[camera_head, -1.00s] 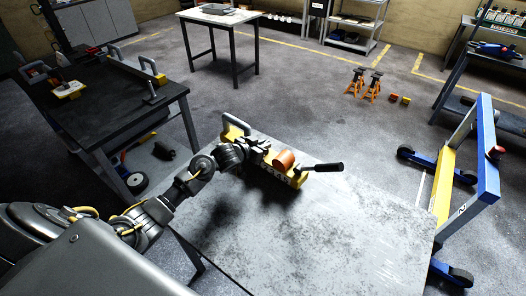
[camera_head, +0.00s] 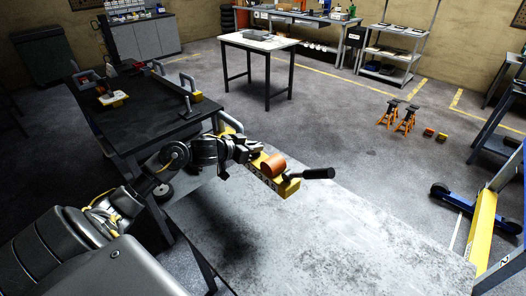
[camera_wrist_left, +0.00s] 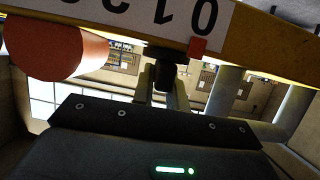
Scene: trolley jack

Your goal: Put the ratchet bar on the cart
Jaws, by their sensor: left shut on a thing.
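The ratchet bar (camera_head: 289,188) is a yellow bar with a white numbered strip, an orange-brown cylinder, a black handle and a grey loop at its far end. Which stand is the cart is not clear; a black-topped one (camera_head: 128,118) is at the left. My right gripper is out of view.
The worn grey table (camera_head: 340,235) is bare in front and to the right. A blue and yellow frame (camera_head: 484,232) stands at its right. Yellow pieces and grey handles lie on the black top. Orange stands (camera_head: 405,120) are on the open floor beyond.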

